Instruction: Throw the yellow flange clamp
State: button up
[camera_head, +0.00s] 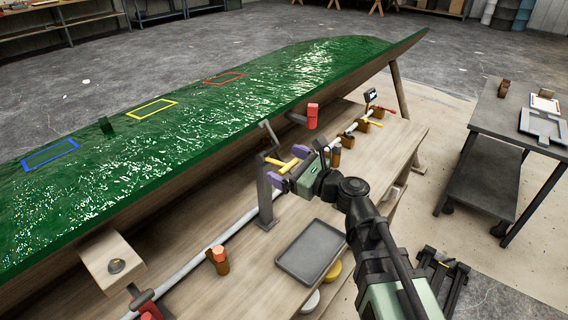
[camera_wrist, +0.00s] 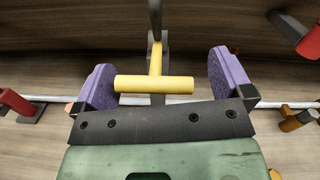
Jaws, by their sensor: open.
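The yellow flange clamp (camera_head: 283,163) has a yellow T-shaped handle on a grey post (camera_head: 265,195) at the bench, beside the green hull mould's near edge. A dark lever (camera_head: 269,131) stands up at its top. In the wrist view the yellow T-handle (camera_wrist: 153,84) lies with its crossbar across the space between my purple fingers. My gripper (camera_head: 287,166) is open around the handle; in the wrist view my gripper (camera_wrist: 162,70) shows a gap between each finger and the crossbar ends. The clamp's base is partly hidden behind the handle.
The green mould (camera_head: 200,110) slopes behind, with blue, yellow and red outlines. A red-ended clamp (camera_head: 312,115) stands to the right. A pale pipe (camera_head: 210,248) runs along the bench. A grey tray (camera_head: 311,250) lies in front. A dark cart (camera_head: 510,125) stands at right.

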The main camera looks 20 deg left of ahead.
jog(key=shift+w+a, duration=0.2)
jog(key=shift+a, duration=0.35)
jog(key=c, duration=1.1)
jog(key=shift+o, duration=0.2)
jog(key=shift+r, duration=0.15)
